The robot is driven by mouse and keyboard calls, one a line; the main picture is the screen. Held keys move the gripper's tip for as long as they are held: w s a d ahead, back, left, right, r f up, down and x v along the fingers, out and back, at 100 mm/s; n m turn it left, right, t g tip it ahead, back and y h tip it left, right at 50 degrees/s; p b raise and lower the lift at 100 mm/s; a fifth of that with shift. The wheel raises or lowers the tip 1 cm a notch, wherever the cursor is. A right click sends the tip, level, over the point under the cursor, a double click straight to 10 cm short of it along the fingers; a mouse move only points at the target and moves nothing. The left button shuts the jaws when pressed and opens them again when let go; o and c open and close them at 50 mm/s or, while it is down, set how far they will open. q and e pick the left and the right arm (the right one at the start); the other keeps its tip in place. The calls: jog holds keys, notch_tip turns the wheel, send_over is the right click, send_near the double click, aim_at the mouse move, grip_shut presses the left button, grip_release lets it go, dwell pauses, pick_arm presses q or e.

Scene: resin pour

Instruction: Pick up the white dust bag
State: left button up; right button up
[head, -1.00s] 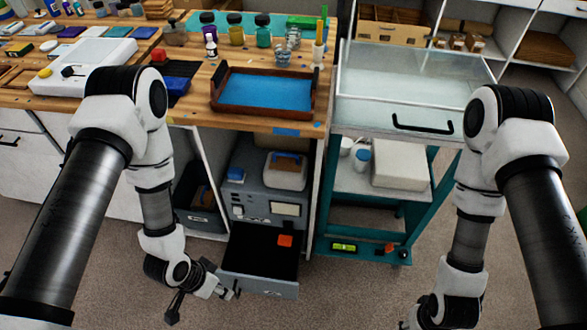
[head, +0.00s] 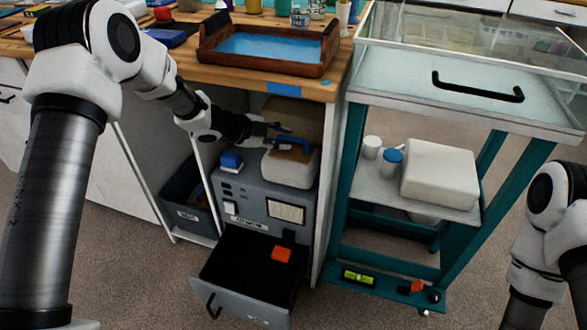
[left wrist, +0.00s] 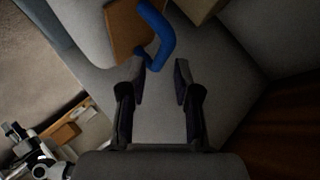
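The white dust bag (head: 288,170) sits on the grey machine (head: 258,205) in the cabinet opening under the bench. It has a brown panel and a blue handle (head: 294,141). In the left wrist view the handle (left wrist: 160,38) and brown panel (left wrist: 124,28) lie just beyond the fingertips. My left gripper (head: 274,133) reaches in from the left, close to the handle. The left wrist view shows the gripper (left wrist: 159,72) open, with nothing clearly held between its fingers. Whether a finger touches the handle cannot be told. My right gripper is out of view.
The machine's drawer (head: 222,288) is open below, with an orange item (head: 281,255) inside. A teal cart (head: 343,210) stands to the right, bearing a white block (head: 438,173) and small cups. The bench edge (head: 250,78) with a blue tray is above.

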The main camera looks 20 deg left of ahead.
aim_at(290, 140)
pick_arm(q)
jog(key=x, duration=0.2)
jog(key=b+x, duration=0.1)
jog(key=x, duration=0.1)
jog(key=shift+w+a+f, duration=0.1)
jog(key=shift+a+f, duration=0.05)
jog(key=shift+a, duration=0.1)
grip_shut()
